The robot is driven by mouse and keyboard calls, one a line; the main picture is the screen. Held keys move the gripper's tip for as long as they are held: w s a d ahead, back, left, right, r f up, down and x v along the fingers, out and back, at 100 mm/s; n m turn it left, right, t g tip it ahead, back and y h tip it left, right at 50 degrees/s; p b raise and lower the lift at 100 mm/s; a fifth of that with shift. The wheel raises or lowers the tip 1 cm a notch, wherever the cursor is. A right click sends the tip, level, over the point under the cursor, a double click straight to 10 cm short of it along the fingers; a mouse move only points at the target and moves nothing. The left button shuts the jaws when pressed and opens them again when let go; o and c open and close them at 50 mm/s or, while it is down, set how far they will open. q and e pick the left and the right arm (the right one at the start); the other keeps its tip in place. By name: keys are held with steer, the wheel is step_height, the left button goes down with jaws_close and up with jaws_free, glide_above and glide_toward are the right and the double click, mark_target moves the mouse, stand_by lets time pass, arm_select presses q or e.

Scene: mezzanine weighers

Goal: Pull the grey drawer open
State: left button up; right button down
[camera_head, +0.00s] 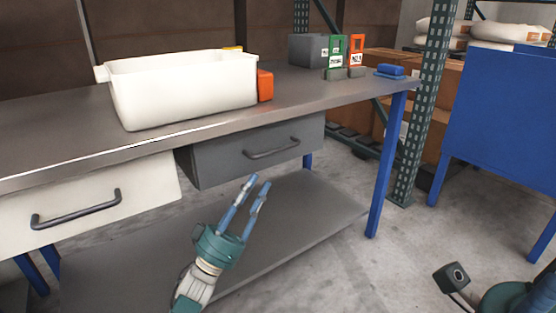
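The grey drawer (225,158) hangs under the workbench top, right of a white drawer. Its front sits close under the bench edge and looks shut. Its dark bar handle (272,148) runs across the front and is unobstructed. My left gripper (259,181) is below and in front of the grey drawer, its blue fingers pointing up toward the handle. The fingers are apart with an empty gap between them, and they do not appear to touch the handle. Part of my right arm shows at the bottom right corner; its gripper fingers are out of view.
The white drawer (92,200) has its own dark handle (77,210). On the bench top (310,92) stand a white bin (185,92), an orange box (265,86) and a grey bin (307,50). A blue bench leg (386,165) stands right of the grey drawer. A lower shelf (300,215) lies beneath.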

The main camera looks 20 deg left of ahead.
mark_target(275, 151)
arm_select(q)
steer(key=b+x, duration=0.2)
steer(key=x, duration=0.7)
steer(key=shift+w+d+r, duration=0.1)
steer(key=shift+w+r, duration=0.15)
steer(key=shift+r, duration=0.05)
jaws_close()
